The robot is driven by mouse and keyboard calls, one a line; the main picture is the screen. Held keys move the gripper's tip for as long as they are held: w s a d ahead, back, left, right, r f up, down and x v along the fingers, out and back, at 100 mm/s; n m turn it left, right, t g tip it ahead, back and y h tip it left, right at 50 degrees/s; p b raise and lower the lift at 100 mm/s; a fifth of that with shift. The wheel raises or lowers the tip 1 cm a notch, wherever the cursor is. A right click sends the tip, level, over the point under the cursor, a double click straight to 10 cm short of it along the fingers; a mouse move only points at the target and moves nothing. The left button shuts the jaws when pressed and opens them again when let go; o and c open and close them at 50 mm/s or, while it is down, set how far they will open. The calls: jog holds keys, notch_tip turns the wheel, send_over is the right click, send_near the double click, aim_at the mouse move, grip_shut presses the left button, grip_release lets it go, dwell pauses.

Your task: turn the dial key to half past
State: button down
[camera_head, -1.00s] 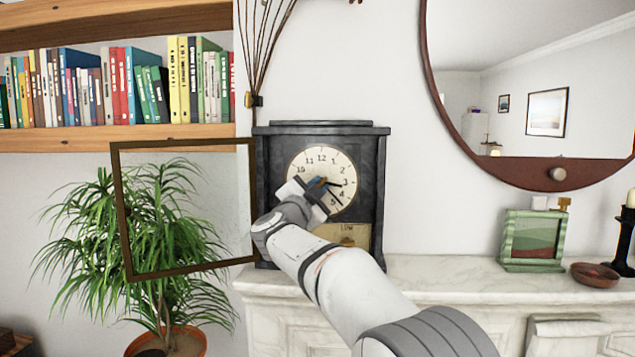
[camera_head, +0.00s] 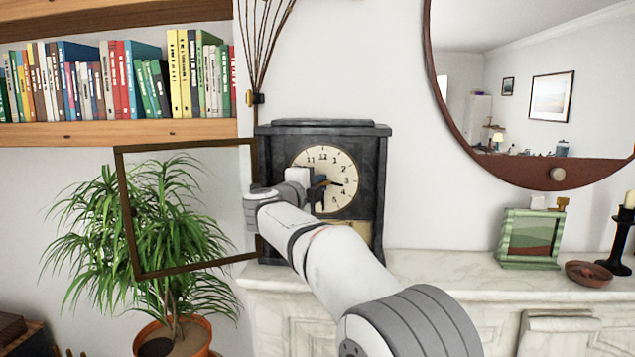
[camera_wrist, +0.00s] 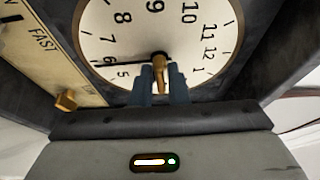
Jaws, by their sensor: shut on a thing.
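The dark mantel clock (camera_head: 370,165) stands on the marble shelf with its cream dial (camera_head: 343,165) facing me. My gripper (camera_head: 322,183) is at the middle of the dial, and its blue fingers are shut on a small brass dial key (camera_wrist: 158,66). The wrist view shows the fingertips (camera_wrist: 163,72) on both sides of the key. A black hand (camera_wrist: 125,64) reaches from the centre to close by the 6. In the head view a short hand (camera_head: 337,183) points just past the 3. My gripper hides the dial's lower left there.
The clock's glazed door (camera_head: 122,215) hangs open to the left, near my wrist. A brass knob (camera_wrist: 66,100) sits on the lower plate marked FAST. A green frame (camera_head: 533,237), a bowl (camera_head: 588,273) and a candlestick (camera_head: 620,240) stand on the mantel (camera_head: 440,268) to the right.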

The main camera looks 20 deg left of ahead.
jog(key=shift+f, duration=0.2)
dwell(0.3)
jog(key=c, duration=1.5)
grip_release()
jog(key=shift+r, duration=0.15)
jog(key=shift+c, duration=0.2)
jog(key=shift+s, duration=0.1)
jog(key=s+a+b, duration=0.1)
jog(key=s+b, duration=0.1)
jog(key=s, duration=0.5)
jog(key=shift+s+b, duration=0.3)
jog(key=shift+a, duration=0.1)
